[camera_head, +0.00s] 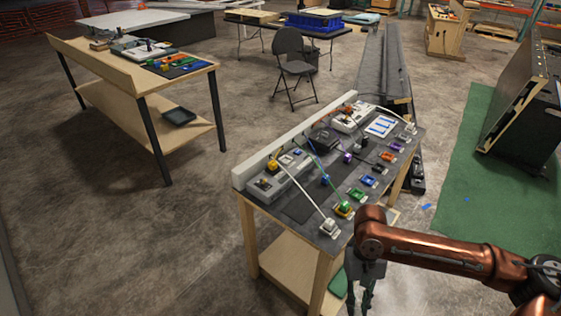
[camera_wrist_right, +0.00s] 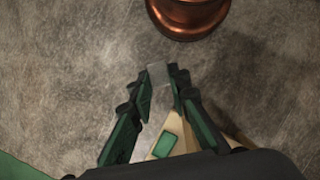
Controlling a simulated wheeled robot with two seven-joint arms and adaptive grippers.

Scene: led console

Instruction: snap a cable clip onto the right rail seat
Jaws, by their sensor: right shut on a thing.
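My right gripper (camera_head: 360,299) hangs pointing down just off the near right corner of the console table (camera_head: 300,205). In the right wrist view the gripper (camera_wrist_right: 160,90) is shut on a small pale grey piece (camera_wrist_right: 158,73), likely the cable clip, between its fingertips. The piece is blurred and its shape is hard to tell. A long white rail (camera_head: 295,140) runs along the table's far left edge. I cannot make out which part is the right rail seat. My left gripper is not in view.
A lower wooden shelf holds a green pad (camera_wrist_right: 165,145). A black chair (camera_head: 293,62) stands behind. Open concrete floor lies to the left.

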